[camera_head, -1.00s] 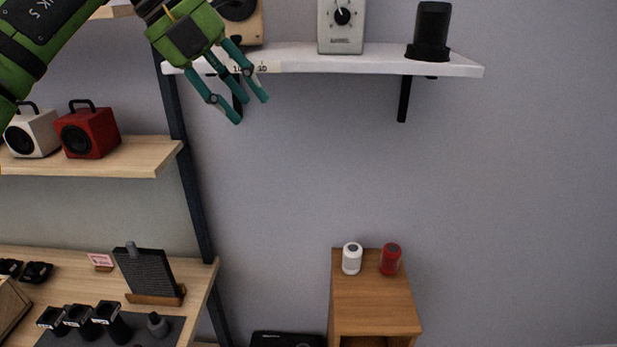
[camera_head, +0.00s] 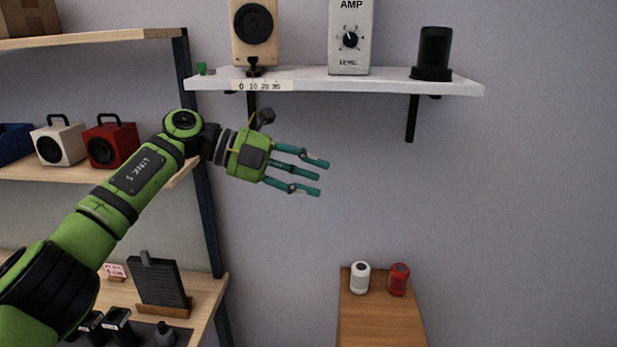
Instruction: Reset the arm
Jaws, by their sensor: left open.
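My left arm comes in from the lower left, and its green gripper (camera_head: 308,176) is open and empty. Its teal fingers point right, in front of the bare wall and below the white wall shelf (camera_head: 390,84). The gripper touches nothing that I can see. My right gripper does not show.
On the white shelf stand a wooden speaker (camera_head: 254,30), an amp box (camera_head: 350,42) and a black cylinder (camera_head: 433,52). A wooden rack at left holds a white speaker (camera_head: 58,142) and a red speaker (camera_head: 110,142). A wooden cabinet (camera_head: 380,322) bears two small cans. The right wall is clear.

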